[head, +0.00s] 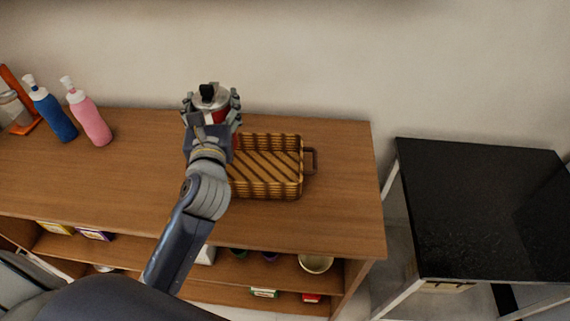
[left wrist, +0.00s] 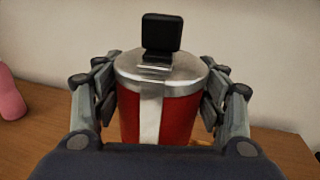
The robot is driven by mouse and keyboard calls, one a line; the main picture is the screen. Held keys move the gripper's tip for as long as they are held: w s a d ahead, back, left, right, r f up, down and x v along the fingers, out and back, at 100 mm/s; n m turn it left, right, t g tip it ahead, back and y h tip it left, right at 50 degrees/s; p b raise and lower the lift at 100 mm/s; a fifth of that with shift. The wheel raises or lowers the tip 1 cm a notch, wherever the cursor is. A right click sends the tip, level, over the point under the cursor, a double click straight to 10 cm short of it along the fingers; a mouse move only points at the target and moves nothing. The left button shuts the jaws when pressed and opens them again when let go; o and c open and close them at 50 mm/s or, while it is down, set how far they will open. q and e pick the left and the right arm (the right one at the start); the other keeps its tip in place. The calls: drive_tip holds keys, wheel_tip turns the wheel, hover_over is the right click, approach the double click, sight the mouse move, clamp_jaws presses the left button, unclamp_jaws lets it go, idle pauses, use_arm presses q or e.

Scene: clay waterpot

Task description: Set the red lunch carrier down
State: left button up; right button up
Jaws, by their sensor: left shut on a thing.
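The red lunch carrier (left wrist: 181,118) is a red cylinder with a white stripe, a silver lid and a black handle on top. My left gripper (left wrist: 160,100) is shut on it, with fingers on both sides, and it looks upright. In the head view, the carrier's silver lid (head: 211,97) shows between the fingers of my left gripper (head: 211,108), over the back of the wooden shelf top (head: 340,190), left of a basket. My arm hides the carrier's base, so I cannot tell if it touches the wood. My right gripper is not in view.
The striped woven basket (head: 268,168) with a side handle stands close to the carrier's right. A pink bottle (head: 90,118) and a blue bottle (head: 53,115) stand at the left. A black table (head: 485,210) is at the right, across a gap. Bare wood lies between bottles and gripper.

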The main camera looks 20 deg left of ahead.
use_arm(q)
drive_tip(key=f, duration=0.2)
drive_tip(key=f+b, duration=0.1)
drive_tip(key=f, duration=0.3)
drive_tip(key=shift+s+a, duration=0.1)
drive_tip(key=shift+a, duration=0.15)
wheel_tip(320, 180, down, 3)
drive_tip(key=shift+d+f+b, duration=0.1)
drive_tip(key=shift+d+b, duration=0.05)
drive_tip(key=shift+b, duration=0.55)
drive_tip(key=shift+f, duration=0.25)
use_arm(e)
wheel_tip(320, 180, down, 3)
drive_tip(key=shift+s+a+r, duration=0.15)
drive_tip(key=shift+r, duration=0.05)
use_arm(q)
drive_tip(key=shift+f, duration=0.2)
drive_tip(key=o, duration=1.5)
drive_tip(key=shift+o, duration=0.2)
